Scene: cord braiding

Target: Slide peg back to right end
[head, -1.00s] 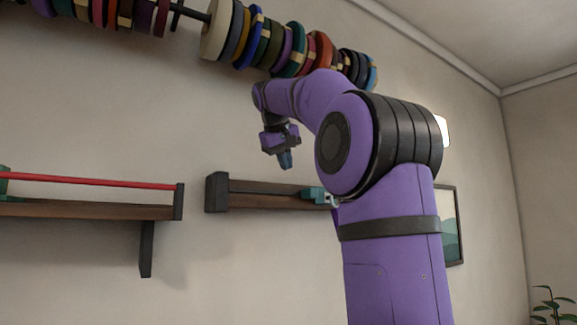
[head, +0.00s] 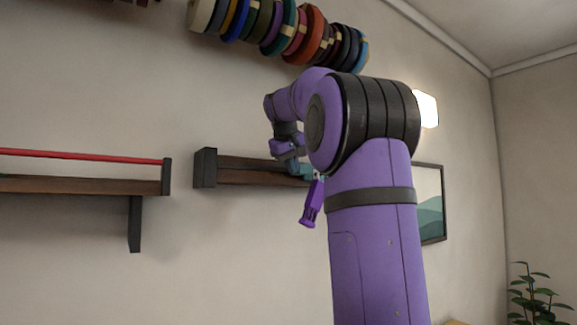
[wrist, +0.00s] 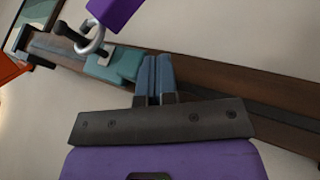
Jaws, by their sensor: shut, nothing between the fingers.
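The teal sliding block (wrist: 112,66) sits on the dark rail (wrist: 285,118) of a wooden wall shelf (head: 245,172). A short black peg (wrist: 68,40) with a rounded head stands out from beside it. A metal ring (wrist: 88,47) loops around the peg, and a purple tag (wrist: 113,11) hangs from it; the tag also shows below the shelf in the head view (head: 312,204). My gripper (wrist: 155,62) is shut and empty at the rail. In the head view it is just left of the teal block. I cannot tell if they touch. The shelf's right end is hidden behind my arm.
Another shelf (head: 80,185) with a red cord (head: 80,153) is at the left. A rack of coloured spools (head: 265,28) hangs above. A framed picture (head: 430,215) and a plant (head: 535,290) are at the right.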

